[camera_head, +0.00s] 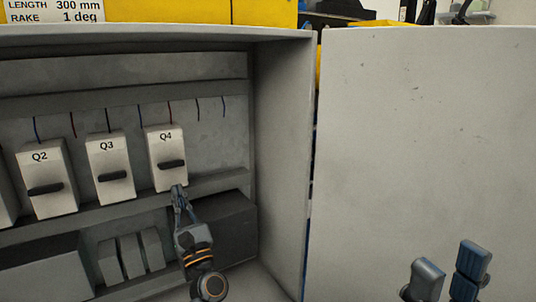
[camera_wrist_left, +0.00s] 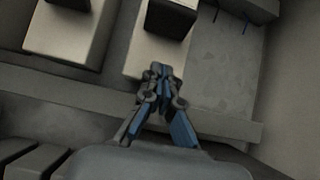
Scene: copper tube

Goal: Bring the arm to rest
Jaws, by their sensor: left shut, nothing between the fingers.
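My left gripper (camera_head: 179,188) is shut and empty inside the open grey cabinet. Its fingertips are just below the white Q4 breaker (camera_head: 155,148); I cannot tell whether they touch it. The dark handle of Q4 (camera_head: 172,164) lies roughly level, above the fingertips. In the left wrist view the closed fingertips (camera_wrist_left: 160,70) overlap the lower edge of the Q4 breaker (camera_wrist_left: 143,58), with its dark handle (camera_wrist_left: 171,15) beyond them. My right gripper (camera_head: 450,272) is at the bottom right, its two fingers apart, in front of the grey door.
Breakers Q3 (camera_head: 108,152) and Q2 (camera_head: 38,165) stand left of Q4, their handles also roughly level. Dark blocks (camera_head: 225,228) sit on the lower row. The cabinet's right wall (camera_head: 283,150) and open door (camera_head: 420,130) bound the right side. Thin wires hang above.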

